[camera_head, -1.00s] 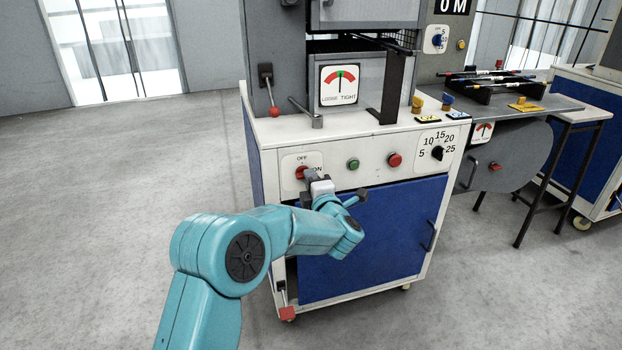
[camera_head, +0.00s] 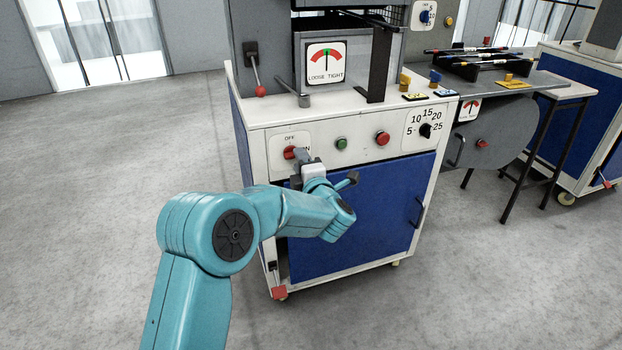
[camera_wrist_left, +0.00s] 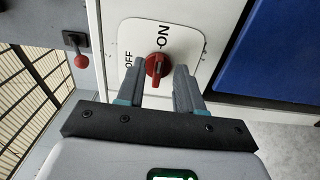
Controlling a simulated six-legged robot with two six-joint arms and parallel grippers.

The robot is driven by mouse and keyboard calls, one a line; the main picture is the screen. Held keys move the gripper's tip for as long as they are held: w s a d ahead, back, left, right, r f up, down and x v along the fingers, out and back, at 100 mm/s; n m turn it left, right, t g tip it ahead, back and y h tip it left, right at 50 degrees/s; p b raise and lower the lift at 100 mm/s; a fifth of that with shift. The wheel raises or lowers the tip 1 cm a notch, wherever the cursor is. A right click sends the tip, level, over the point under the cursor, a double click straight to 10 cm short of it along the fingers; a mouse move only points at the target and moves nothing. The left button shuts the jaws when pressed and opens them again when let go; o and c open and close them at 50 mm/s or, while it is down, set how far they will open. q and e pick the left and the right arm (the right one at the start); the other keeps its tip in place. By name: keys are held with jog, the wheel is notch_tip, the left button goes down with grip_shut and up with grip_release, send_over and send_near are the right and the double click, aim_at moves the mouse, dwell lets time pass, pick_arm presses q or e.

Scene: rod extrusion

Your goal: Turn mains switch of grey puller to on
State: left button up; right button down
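The mains switch is a red rotary knob (camera_head: 290,152) on a white plate marked OFF and ON, at the upper left of the grey puller's front panel (camera_head: 318,143). In the left wrist view the knob (camera_wrist_left: 157,66) has its handle standing between the OFF and ON labels, with a pale mark on its face; its exact setting is hard to read. My left gripper (camera_head: 300,166) is at the switch. In the left wrist view its fingers (camera_wrist_left: 157,80) are apart, one on each side of the knob, with gaps visible. My right gripper is not in view.
A green button (camera_head: 341,143), a red button (camera_head: 383,138) and a numbered dial (camera_head: 425,130) lie right of the switch. A red-tipped lever (camera_head: 259,90) stands above. The blue cabinet door (camera_head: 365,205) is below. Open floor (camera_head: 110,170) lies left.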

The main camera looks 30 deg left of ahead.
pick_arm(q)
jog(key=p+v, duration=0.2)
jog(key=v, duration=1.3)
